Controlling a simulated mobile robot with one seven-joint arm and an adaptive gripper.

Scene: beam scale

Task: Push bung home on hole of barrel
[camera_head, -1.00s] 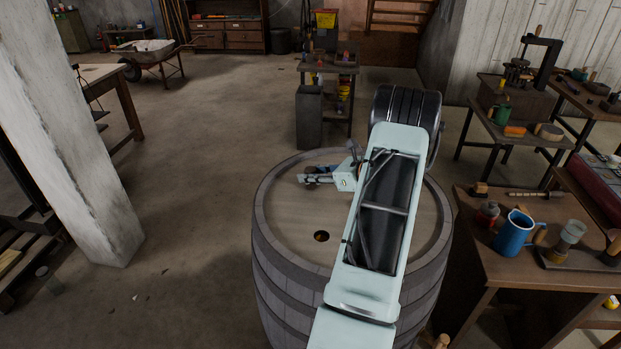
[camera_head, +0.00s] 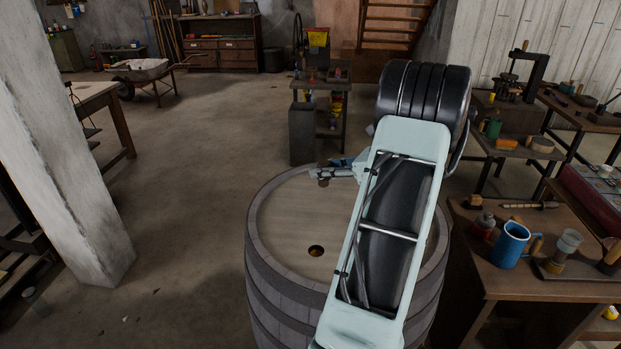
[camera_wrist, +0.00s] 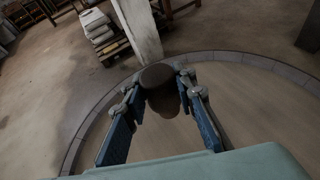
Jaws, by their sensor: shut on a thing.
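The barrel (camera_head: 272,300) stands upright in the middle of the head view. Its round wooden top has a dark hole (camera_head: 316,251) toward the near left part. My gripper (camera_head: 322,174) is over the far part of the barrel top, beyond the hole. In the wrist view my gripper (camera_wrist: 164,80) is shut on a brown, rounded bung (camera_wrist: 160,76), held between the two fingertips above the barrel top. The bung also shows small and dark at the fingertips in the head view (camera_head: 323,182). The hole does not show in the wrist view.
A workbench (camera_head: 510,275) with a blue jug (camera_head: 510,245) stands close to the barrel's right. A small cart (camera_head: 320,85) stands behind the barrel. A pale post (camera_head: 65,160) stands at the left. The floor between post and barrel is clear.

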